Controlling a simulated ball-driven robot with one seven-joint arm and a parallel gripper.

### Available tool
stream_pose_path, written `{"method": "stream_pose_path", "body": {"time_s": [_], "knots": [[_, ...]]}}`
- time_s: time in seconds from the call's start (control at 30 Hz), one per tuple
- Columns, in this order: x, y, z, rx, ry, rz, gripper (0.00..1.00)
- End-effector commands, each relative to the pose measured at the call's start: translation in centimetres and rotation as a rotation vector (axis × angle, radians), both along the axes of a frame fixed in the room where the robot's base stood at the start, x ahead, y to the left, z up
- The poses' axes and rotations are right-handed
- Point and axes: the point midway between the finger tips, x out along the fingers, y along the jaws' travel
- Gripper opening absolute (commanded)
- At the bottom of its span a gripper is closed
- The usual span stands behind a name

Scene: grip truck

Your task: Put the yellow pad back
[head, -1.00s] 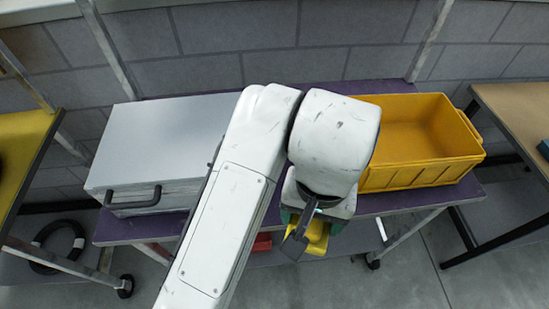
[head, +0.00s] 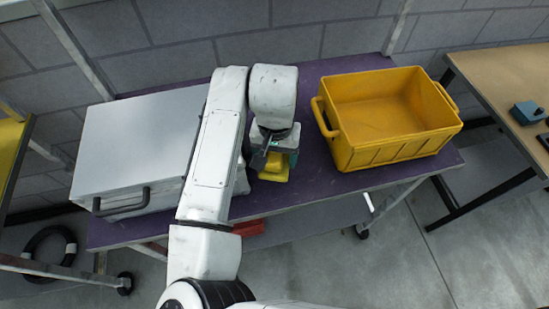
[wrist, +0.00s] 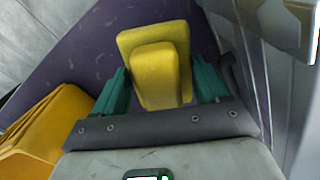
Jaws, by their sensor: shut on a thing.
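The yellow pad (head: 274,173) is a thick block with a wider base plate, as the wrist view (wrist: 158,70) shows. My gripper (head: 276,163) is shut on it, with a green finger on each side; the fingers also show in the wrist view (wrist: 162,88). The pad is over the purple table top (head: 330,190), near its front edge, between the grey case and the yellow crate. I cannot tell whether its underside touches the top. My gripper hides part of the pad in the head view.
The grey case (head: 140,140) with a black handle stands left of my gripper. The open, empty-looking yellow crate (head: 395,150) stands to the right. Purple surface is clear between them. A red item (head: 248,228) lies below the top. A wooden table (head: 510,80) stands at right.

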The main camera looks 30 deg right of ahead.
Motion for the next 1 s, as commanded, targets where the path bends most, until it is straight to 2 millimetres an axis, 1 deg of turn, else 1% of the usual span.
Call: {"method": "stream_pose_path", "body": {"time_s": [0.17,0.3,0.4,0.77,0.8,1.0], "knots": [[0.9,-0.3,-1.1,0.001,0.001,-0.001,0.45],[0.7,-0.2,-3.0,0.001,0.002,0.001,0.45],[0.8,-0.2,-3.8,0.000,0.000,0.001,0.45],[0.7,-0.2,-4.3,-0.001,0.001,0.001,0.45],[0.8,-0.2,-4.3,0.000,0.000,0.000,0.75],[0.8,-0.2,-4.3,0.000,0.000,0.000,0.94]]}}
